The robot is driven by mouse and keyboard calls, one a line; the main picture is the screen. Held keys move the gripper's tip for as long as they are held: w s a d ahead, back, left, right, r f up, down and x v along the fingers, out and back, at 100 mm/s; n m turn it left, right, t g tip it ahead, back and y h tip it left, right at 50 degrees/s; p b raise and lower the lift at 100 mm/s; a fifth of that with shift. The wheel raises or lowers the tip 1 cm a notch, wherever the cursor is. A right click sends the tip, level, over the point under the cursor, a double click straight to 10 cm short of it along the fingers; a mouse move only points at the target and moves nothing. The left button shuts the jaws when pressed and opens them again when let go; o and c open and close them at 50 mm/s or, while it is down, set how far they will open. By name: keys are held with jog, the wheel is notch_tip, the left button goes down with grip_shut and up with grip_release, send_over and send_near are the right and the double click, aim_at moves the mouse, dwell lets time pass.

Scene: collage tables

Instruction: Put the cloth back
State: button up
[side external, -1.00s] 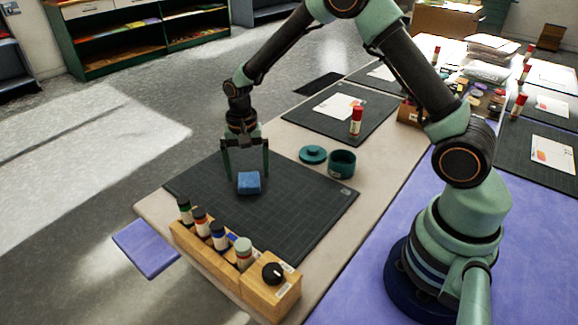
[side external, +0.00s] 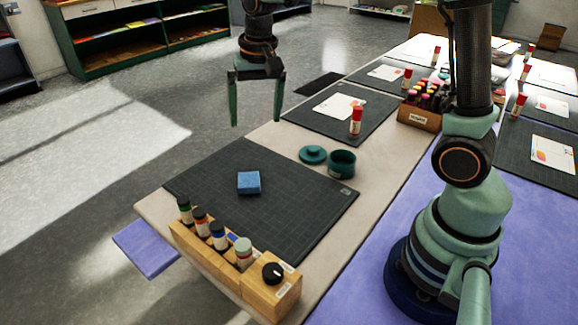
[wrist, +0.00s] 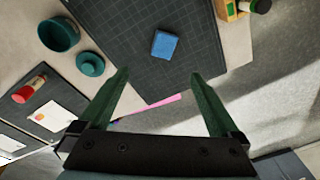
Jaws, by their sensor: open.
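The folded blue cloth (side external: 248,182) lies on the dark cutting mat (side external: 290,215), near the middle of its far left half. It also shows in the wrist view (wrist: 164,45), beyond my fingertips. My gripper (side external: 257,108) is raised well above the table, open and empty, with its fingers pointing down. It is apart from the cloth. A small teal pot (side external: 342,163) stands open behind the mat, and its teal lid (side external: 313,154) lies beside it on the table.
A wooden rack (side external: 225,258) holding several bottles stands along the mat's near left edge, with a black-knobbed block (side external: 272,273) at its end. A red-capped glue stick (side external: 356,121) stands on another mat (side external: 320,118) behind. Most of the cutting mat is clear.

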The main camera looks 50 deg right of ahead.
jog(key=s+r+n+t, duration=0.2)
jog(key=s+n, duration=0.1)
jog(key=s, duration=0.4)
jog(key=s+d+r+n+t, duration=0.1)
jog(key=s+r+n+t, duration=0.1)
jog(key=s, duration=0.4)
jog(key=shift+s+r+n, duration=0.4)
jog(key=shift+r+n, duration=0.1)
jog(key=shift+n, duration=0.3)
